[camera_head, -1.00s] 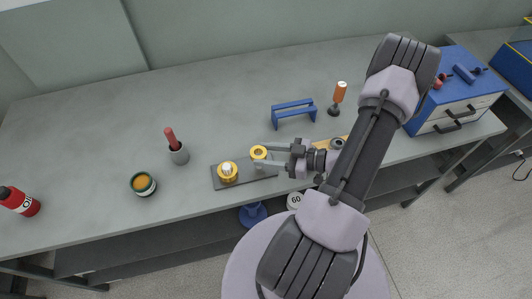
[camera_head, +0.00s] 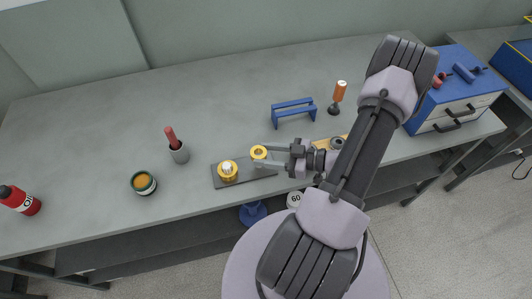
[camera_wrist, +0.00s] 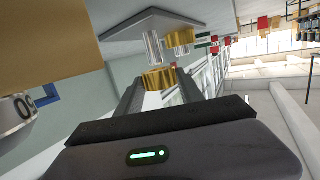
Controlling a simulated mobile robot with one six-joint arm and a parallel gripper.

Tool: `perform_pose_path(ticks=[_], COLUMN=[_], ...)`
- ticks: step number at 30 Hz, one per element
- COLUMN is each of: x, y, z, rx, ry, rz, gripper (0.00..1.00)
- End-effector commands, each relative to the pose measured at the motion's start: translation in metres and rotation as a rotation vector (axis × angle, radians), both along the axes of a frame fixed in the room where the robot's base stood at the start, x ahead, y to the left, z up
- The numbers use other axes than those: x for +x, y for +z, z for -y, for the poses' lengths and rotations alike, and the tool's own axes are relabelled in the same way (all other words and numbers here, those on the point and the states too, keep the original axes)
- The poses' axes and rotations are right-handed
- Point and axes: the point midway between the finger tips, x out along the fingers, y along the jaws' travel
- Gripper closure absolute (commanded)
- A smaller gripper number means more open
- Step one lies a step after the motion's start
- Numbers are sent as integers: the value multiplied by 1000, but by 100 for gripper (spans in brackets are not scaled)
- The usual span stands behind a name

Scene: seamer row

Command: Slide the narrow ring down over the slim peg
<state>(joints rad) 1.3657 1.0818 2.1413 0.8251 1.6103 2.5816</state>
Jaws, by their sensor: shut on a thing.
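My gripper (camera_head: 262,157) is shut on a yellow ring (camera_head: 258,152), the narrow ring, held above the right part of a dark flat base plate (camera_head: 218,184). In the wrist view the ring (camera_wrist: 158,79) sits between the two fingertips. The slim bare peg (camera_wrist: 153,47) stands on the plate (camera_wrist: 128,27) there, its free end close to the ring and roughly in line with it. I cannot tell whether the peg tip is inside the ring. In the head view the ring and fingers hide this peg. A second peg (camera_head: 228,166) at the left of the plate has a yellow ring (camera_head: 227,175) around it.
A grey cup with a red-handled tool (camera_head: 178,152) and a green tin (camera_head: 144,184) stand left of the plate. A blue stand (camera_head: 293,112) and an orange-handled tool (camera_head: 339,95) are behind my gripper. A blue drawer box (camera_head: 455,105) stands right. The bench's back left is clear.

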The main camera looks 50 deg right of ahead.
Motion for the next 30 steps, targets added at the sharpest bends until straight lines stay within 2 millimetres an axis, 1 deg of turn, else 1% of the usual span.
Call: perform_pose_path(ticks=[21, 26, 30], x=[0, 0, 0], y=[-19, -15, -7], z=[0, 0, 0], rx=[0, 0, 0], ry=[0, 0, 0], rz=[0, 0, 0], gripper=[100, 100, 100])
